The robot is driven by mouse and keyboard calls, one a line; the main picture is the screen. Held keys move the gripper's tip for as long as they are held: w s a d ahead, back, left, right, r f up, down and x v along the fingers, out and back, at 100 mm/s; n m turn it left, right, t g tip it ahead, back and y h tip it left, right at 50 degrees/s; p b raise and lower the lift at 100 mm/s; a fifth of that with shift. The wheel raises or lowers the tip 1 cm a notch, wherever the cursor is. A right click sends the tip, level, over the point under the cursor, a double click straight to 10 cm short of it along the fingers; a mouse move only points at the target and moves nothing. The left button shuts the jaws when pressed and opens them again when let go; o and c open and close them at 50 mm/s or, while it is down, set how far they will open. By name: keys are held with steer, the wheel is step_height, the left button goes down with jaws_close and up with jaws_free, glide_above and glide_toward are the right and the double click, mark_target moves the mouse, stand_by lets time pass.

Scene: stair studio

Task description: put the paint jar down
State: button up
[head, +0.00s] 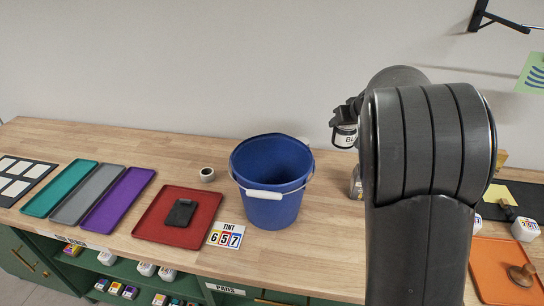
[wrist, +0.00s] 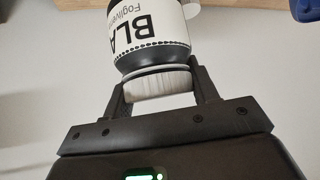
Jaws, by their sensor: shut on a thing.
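The paint jar (head: 345,137) has a white label with the letters "BL" showing and hangs in the air above the wooden bench, right of the blue bucket. In the wrist view the jar (wrist: 150,32) has a dark body, a label reading "BLA" and a white ribbed cap. My gripper (wrist: 158,88) is shut on the cap, one finger on each side. In the head view my gripper (head: 348,112) is partly hidden behind my arm.
The bench (head: 115,140) carries a blue bucket (head: 272,180), a small cup (head: 207,174), teal (head: 62,187), grey (head: 88,195), purple (head: 117,198) and red (head: 155,212) trays, and an orange tray (head: 495,270). Bare wood shows behind the trays. My arm hides bench right of the bucket.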

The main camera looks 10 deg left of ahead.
steer(key=s+a+r+n+g+y, duration=0.2)
steer(key=a+r+n, duration=0.25)
steer(key=a, duration=0.65)
steer(key=s+a+r+n+g+y, duration=0.25)
steer(key=a+r, duration=0.25)
steer(key=a, duration=0.5)
steer(key=s+a+r+n+g, duration=0.4)
steer(key=s+a+r+n, duration=0.4)
steer(key=a, duration=0.5)
steer(key=s+d+f+m, duration=0.1)
steer(key=s+d+f, duration=0.1)
steer(key=d+f, duration=1.35)
step_height(320, 180, down, 10)
steer(key=shift+y, duration=0.45)
